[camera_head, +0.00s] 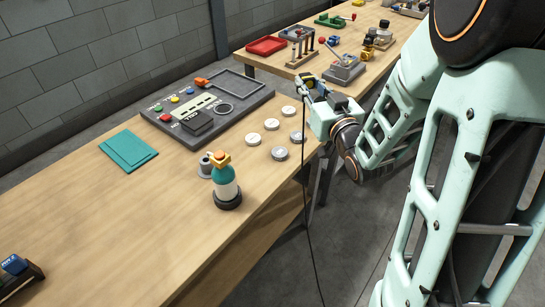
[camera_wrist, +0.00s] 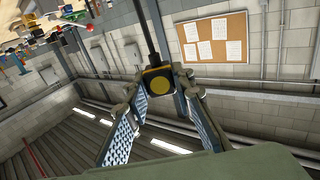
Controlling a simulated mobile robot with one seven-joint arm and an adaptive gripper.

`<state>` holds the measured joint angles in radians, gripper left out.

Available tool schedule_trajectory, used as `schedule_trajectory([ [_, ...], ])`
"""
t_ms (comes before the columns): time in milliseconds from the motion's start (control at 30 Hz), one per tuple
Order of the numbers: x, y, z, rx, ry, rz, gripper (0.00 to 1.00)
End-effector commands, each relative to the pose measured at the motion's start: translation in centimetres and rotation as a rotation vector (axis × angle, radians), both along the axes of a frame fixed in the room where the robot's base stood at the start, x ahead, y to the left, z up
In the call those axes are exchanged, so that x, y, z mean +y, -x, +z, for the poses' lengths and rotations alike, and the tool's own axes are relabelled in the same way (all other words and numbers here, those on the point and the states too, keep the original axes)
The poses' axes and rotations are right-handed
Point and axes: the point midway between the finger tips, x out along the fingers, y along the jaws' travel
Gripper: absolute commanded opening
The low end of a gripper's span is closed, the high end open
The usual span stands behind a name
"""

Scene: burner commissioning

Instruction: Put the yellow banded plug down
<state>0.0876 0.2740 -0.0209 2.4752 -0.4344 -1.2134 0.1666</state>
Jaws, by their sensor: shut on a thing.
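The yellow banded plug (camera_wrist: 160,83) is a dark block with a yellow round face in the wrist view. A black cable (camera_wrist: 150,35) runs from it. My gripper (camera_wrist: 157,90) is shut on the plug, one finger on each side. In the head view my gripper (camera_head: 310,86) is in the air near the right edge of the near table, and yellow shows at its fingers. The cable (camera_head: 306,190) hangs down past the table edge towards the floor. The plug's far side is hidden.
The near wooden table (camera_head: 130,220) bears a grey panel (camera_head: 230,112), several pale discs (camera_head: 271,124), a teal bottle (camera_head: 225,184), a small grey cylinder (camera_head: 205,166) and a teal mat (camera_head: 128,150). Its front left is largely clear. A second table (camera_head: 280,68) with fixtures stands behind.

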Motion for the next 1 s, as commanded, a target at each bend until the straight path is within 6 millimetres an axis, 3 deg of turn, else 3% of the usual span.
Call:
schedule_trajectory([
  [33,0.4,0.5,-1.9,-0.005,0.002,0.034,0.0],
  [267,3.0,3.3,-5.8,-0.003,0.001,0.208,0.0],
  [700,6.8,10.3,-14.6,-0.001,-0.001,0.516,0.0],
  [1000,7.8,12.7,-17.1,0.0,0.0,0.607,0.0],
])
